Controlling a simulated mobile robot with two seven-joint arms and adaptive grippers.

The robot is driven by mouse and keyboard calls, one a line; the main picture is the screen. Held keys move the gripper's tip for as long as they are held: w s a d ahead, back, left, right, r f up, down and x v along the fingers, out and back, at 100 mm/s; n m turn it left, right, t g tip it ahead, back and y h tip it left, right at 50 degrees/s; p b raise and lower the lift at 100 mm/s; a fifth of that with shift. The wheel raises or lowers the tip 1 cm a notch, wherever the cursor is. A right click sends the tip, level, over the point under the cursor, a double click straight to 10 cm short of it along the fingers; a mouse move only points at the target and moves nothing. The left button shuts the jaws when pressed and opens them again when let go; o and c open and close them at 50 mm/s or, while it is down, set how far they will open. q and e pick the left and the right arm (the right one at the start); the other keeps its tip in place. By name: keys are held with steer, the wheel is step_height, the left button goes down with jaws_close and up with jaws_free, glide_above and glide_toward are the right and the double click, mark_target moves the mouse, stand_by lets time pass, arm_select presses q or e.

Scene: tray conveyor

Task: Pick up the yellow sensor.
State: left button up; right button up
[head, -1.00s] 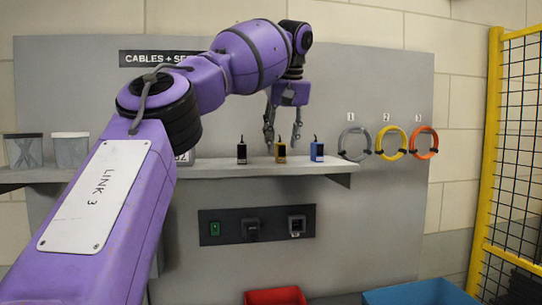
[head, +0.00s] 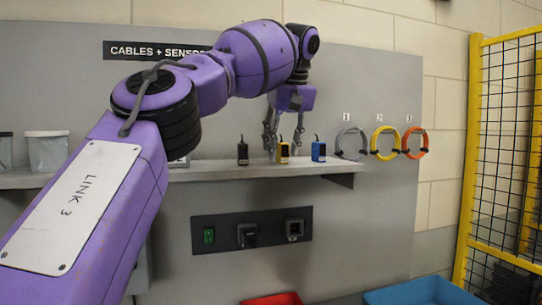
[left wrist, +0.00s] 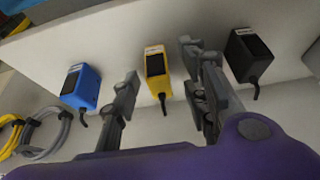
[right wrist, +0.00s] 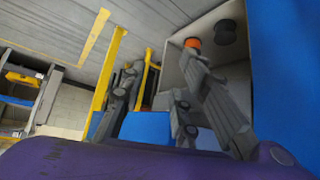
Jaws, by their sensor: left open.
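The yellow sensor (head: 283,154) stands on the grey shelf (head: 215,174), between a black sensor (head: 243,154) and a blue sensor (head: 319,152). My left gripper (head: 284,148) is open, with its fingers on either side of the yellow sensor. In the left wrist view the yellow sensor (left wrist: 157,70) shows between the spread fingers of my left gripper (left wrist: 163,78), with visible gaps and no clear contact. The blue sensor (left wrist: 81,86) and black sensor (left wrist: 248,56) lie outside the fingers. My right gripper (right wrist: 160,68) is open and empty, away from the shelf.
Grey, yellow and orange cable coils (head: 384,142) hang right of the shelf. Grey bins (head: 47,151) stand at its left. A socket panel (head: 252,231) is below. Red (head: 272,299) and blue (head: 415,292) bins are lower, and a yellow fence (head: 468,150) stands at the right.

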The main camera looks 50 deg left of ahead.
arm_select(q)
steer(key=shift+a+f, duration=0.1)
steer(key=shift+f, duration=0.1)
steer(key=shift+w+d, duration=0.1)
steer(key=shift+d, duration=0.1)
steer(key=c, duration=0.5)
jaws_close()
steer(key=shift+a+r, duration=0.15)
steer(key=shift+a, duration=0.05)
